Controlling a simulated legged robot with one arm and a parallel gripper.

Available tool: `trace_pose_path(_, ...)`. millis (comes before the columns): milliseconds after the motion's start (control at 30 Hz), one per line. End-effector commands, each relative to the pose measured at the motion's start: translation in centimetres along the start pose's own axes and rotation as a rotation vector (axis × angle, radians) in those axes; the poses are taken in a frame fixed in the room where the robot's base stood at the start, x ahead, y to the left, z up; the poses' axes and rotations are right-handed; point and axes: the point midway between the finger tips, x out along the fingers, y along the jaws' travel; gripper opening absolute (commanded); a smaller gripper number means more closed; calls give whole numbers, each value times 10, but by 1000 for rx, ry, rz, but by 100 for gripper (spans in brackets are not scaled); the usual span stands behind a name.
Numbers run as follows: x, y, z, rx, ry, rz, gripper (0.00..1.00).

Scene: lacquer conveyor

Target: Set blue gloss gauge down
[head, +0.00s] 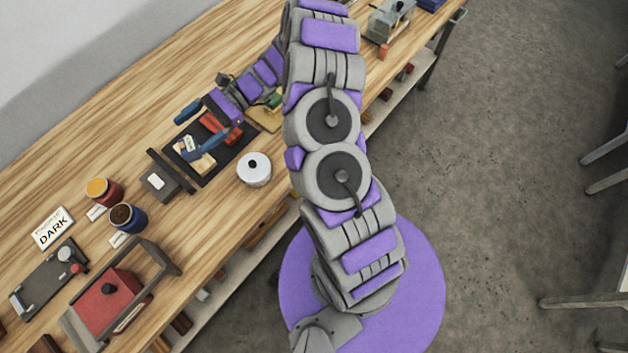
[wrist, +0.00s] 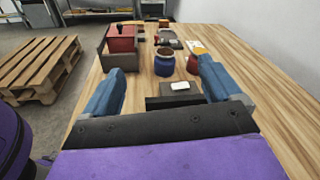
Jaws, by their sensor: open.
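My gripper (head: 187,135) is open over a black tray (head: 208,176) on the wooden bench, its two blue fingers spread apart. The wrist view shows the same open jaws (wrist: 161,72) with nothing held between them. The tray holds a red piece (head: 211,122) and a tan piece with a white tag (head: 202,162), partly hidden by the fingers. I cannot make out a blue gauge for certain. A dark box with a pale top label (head: 160,183) stands at the tray's near-left end; it also shows ahead of the jaws (wrist: 180,88).
Red (head: 104,191) and blue (head: 128,217) jars, a DARK sign (head: 53,229) and a red box with a frame (head: 108,296) stand lower left. Bare bench lies behind. A pallet (wrist: 38,72) is on the floor.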

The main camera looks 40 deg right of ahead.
Motion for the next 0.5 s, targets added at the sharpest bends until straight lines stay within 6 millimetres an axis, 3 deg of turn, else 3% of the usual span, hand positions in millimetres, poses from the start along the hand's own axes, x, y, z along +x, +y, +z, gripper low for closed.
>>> trace_pose_path(33, 8, 5, 20, -41, 14, 48, 91)
trace_pose_path(200, 28, 33, 69, -163, 77, 203, 91)
trace_pose_path(500, 41, 98, 134, -374, 221, 473, 91)
